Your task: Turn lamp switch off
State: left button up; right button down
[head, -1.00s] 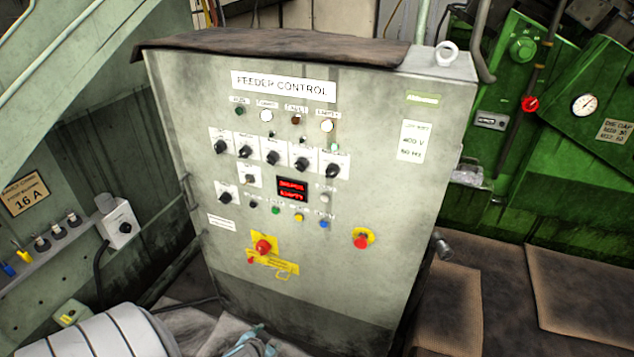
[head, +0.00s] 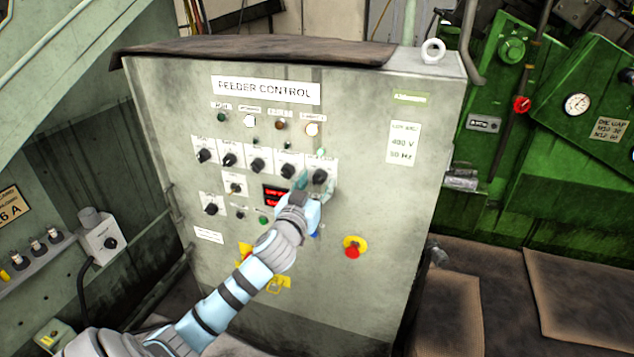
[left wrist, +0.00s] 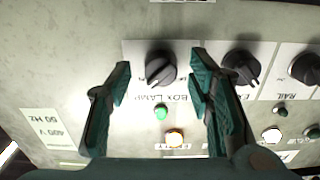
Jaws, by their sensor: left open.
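The lamp switch is a black rotary knob (head: 320,176) at the right end of the upper knob row on the feeder control cabinet (head: 365,215). In the left wrist view this knob (left wrist: 160,68) sits on a white plate marked BOX LAMP, its pointer tilted. A small green light (left wrist: 161,113) glows beside it. My left gripper (head: 318,188) is at the panel around the knob's place. In the left wrist view its open teal fingers (left wrist: 161,72) stand on either side of the knob, with a gap on both sides. My right gripper is out of view.
More black knobs (head: 258,165) stand in a row to the left in the head view. A red display (head: 274,194) is partly behind my gripper. A red emergency button on yellow (head: 352,247) is lower right. Green machinery (head: 545,150) stands at the right.

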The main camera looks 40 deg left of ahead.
pick_arm(q)
jog(key=shift+w+a, duration=0.15)
jog(key=shift+w, duration=0.15)
grip_shut()
